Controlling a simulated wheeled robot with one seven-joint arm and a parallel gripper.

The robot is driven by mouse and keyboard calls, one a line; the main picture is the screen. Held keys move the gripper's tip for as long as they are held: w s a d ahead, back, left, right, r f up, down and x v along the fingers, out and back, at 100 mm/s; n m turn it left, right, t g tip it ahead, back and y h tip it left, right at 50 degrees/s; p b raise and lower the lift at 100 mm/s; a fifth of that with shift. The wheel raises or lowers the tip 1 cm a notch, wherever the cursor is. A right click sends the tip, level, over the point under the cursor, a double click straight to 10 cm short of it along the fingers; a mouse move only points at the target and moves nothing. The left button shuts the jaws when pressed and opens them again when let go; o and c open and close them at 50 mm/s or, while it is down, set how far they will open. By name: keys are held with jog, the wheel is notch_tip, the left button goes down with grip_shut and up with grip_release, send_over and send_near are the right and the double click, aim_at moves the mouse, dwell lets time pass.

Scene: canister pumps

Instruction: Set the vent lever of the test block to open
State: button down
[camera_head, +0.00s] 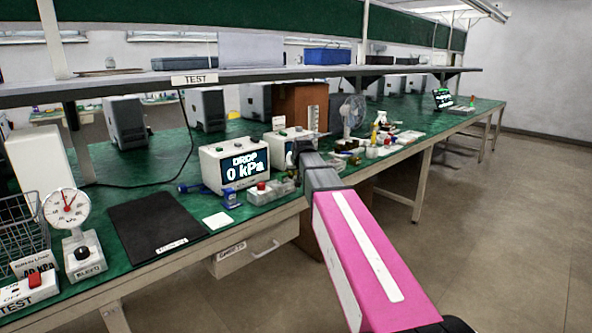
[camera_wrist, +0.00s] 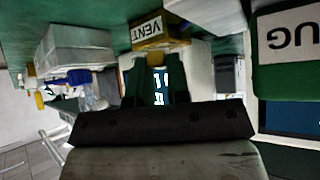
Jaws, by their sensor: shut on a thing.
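A brass-coloured part with a white VENT label (camera_wrist: 147,29) shows at the top middle of the wrist view. My gripper (camera_wrist: 158,62) reaches up to it, with its dark green fingers close together at its lower edge. The fingers appear shut on the vent lever, but the lever is mostly hidden between them, and its setting cannot be read. In the head view my arm reaches the bench, and my gripper end (camera_head: 297,147) is beside a pale block with a red knob (camera_head: 263,190). I cannot tell whether this is the test block.
A white tester (camera_head: 212,165) reading DROP 0 kPa stands just left of my gripper. A dial gauge (camera_head: 66,207), a black mat (camera_head: 150,222) and a wire basket (camera_head: 20,225) are further left. A fan (camera_head: 352,111) and small items crowd the right. A shelf (camera_head: 130,84) runs above.

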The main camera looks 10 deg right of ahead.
jog(key=c, duration=1.1)
grip_release()
jog(key=v, duration=1)
jog(key=shift+s+r, duration=0.25)
jog(key=shift+r, duration=0.05)
